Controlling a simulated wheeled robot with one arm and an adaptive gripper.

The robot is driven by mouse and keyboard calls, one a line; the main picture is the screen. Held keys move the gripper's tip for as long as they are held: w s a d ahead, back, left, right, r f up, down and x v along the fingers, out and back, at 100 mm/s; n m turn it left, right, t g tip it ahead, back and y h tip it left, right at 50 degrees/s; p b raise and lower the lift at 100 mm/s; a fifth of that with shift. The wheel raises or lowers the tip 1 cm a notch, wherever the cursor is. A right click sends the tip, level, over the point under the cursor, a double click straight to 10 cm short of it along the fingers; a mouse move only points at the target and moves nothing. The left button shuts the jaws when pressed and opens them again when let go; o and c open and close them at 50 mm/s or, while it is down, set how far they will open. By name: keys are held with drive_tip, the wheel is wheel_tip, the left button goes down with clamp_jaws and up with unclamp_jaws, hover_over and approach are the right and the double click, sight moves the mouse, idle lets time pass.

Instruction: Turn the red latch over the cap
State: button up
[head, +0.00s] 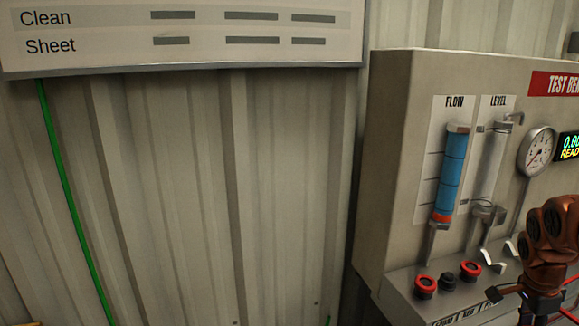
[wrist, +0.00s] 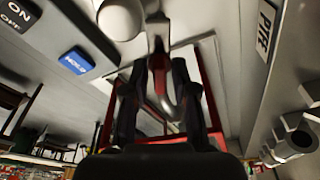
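In the wrist view, the two dark fingers of my gripper (wrist: 159,66) stand on either side of a narrow red piece with a curved grey metal edge, which looks like the red latch (wrist: 157,82). I cannot tell whether the fingers touch it. A pale rounded knob-like part (wrist: 120,18), perhaps the cap, is just beyond the fingers to the upper left. The fingers hide part of the latch and what lies behind it. In the head view, my gripper (head: 510,294) is at the lower right, in front of the test bench; no latch can be made out there.
The test bench (head: 395,150) carries a blue flow tube (head: 453,170), a gauge (head: 537,150) and red-ringed knobs (head: 425,286). In the wrist view, a blue HOLD button (wrist: 77,61) is to the left and a grey metal fitting (wrist: 290,145) at the lower right.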

drive_tip(key=c, duration=0.3)
drive_tip(key=shift+n+t+b, duration=0.3)
drive_tip(key=shift+n+b, duration=0.05)
drive_tip(key=shift+n, duration=0.85)
drive_tip(key=shift+n, duration=1.1)
drive_tip(key=o, duration=0.7)
